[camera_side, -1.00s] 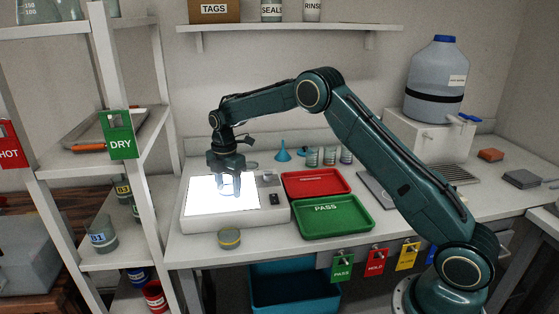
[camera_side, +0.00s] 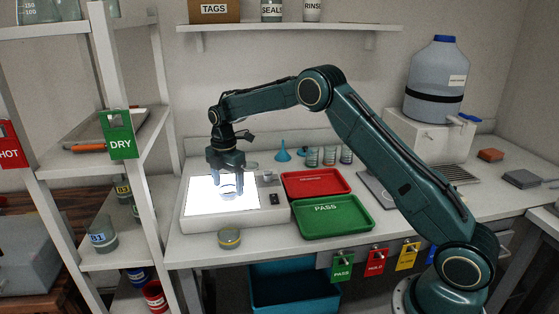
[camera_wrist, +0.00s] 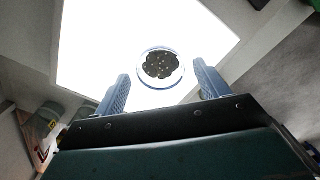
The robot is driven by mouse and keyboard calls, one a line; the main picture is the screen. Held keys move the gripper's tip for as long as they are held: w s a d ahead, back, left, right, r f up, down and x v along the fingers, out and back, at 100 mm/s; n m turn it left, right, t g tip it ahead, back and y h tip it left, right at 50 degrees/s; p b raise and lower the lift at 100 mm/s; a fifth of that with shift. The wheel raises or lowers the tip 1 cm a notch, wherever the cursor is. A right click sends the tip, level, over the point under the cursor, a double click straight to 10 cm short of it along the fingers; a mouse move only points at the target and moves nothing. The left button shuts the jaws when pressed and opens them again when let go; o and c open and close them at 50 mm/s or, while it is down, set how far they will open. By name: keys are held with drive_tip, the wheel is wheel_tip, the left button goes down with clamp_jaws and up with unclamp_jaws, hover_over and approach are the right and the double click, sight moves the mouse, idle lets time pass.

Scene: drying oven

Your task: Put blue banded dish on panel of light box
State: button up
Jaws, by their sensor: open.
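The blue banded dish (camera_wrist: 161,66) is round with a blue rim and dark speckled contents. It lies on the bright white panel (camera_wrist: 95,40) of the light box, just beyond my open fingertips in the wrist view. In the side view the dish (camera_side: 230,190) shows faintly on the lit panel (camera_side: 205,200) below my gripper (camera_side: 226,166). My gripper (camera_wrist: 161,88) is open, with a blue finger on either side and nothing between them. The light box (camera_side: 235,221) is a white housing around the panel.
A yellow-banded dish (camera_side: 229,239) stands on the bench in front of the light box. A red tray (camera_side: 316,182) and a green PASS tray (camera_side: 335,217) lie to its right. Small glass jars (camera_side: 328,156) and a blue funnel (camera_side: 282,152) stand behind.

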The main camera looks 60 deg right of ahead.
sight(229, 189)
wheel_tip(229, 189, up, 11)
idle(0.5)
idle(0.5)
drive_tip(key=s+a+r+m+t, duration=0.2)
drive_tip(key=s+r+m, duration=0.4)
drive_tip(key=s, duration=0.4)
drive_tip(key=s+a+r+m+t, duration=0.1)
drive_tip(key=s+a+r+m, duration=0.15)
drive_tip(key=s+r, duration=0.7)
drive_tip(key=s+a+f+m+t, duration=0.1)
drive_tip(key=s+f+m, duration=0.3)
drive_tip(key=s, duration=0.6)
drive_tip(key=s+f+m+t, duration=0.1)
drive_tip(key=s+f+m, duration=0.3)
drive_tip(key=s, duration=0.7)
drive_tip(key=shift+s+a+m+t, duration=0.3)
drive_tip(key=shift+a+m, duration=0.05)
drive_tip(key=shift+m, duration=0.4)
